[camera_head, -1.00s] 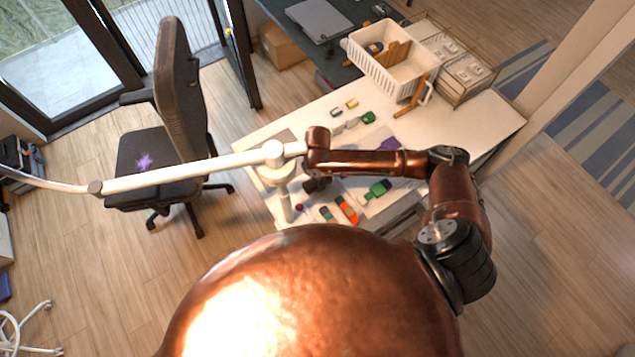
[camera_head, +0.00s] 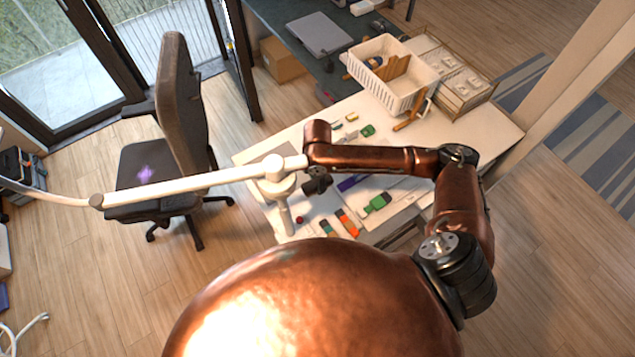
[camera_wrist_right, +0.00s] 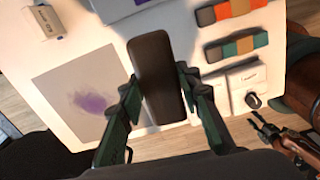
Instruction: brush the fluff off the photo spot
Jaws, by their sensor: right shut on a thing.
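My right gripper (camera_wrist_right: 157,82) is shut on a dark brown block-shaped tool (camera_wrist_right: 153,50), probably the brush, in the right wrist view. The tool is over the white table, just right of the grey square of the photo spot (camera_wrist_right: 50,82). A blurry purple patch of fluff (camera_wrist_right: 92,102) lies on this square. In the head view my right gripper (camera_head: 318,183) hangs over the table beside a white post, and its grip is too small to make out. The grey square (camera_head: 262,150) shows partly behind a white jointed arm.
The white jointed arm (camera_head: 190,182) crosses from the left to near my right arm. Orange (camera_head: 346,224) and green (camera_head: 377,203) items lie on the table's near side. A white basket (camera_head: 385,88) stands at the back. A black chair (camera_head: 183,100) is left.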

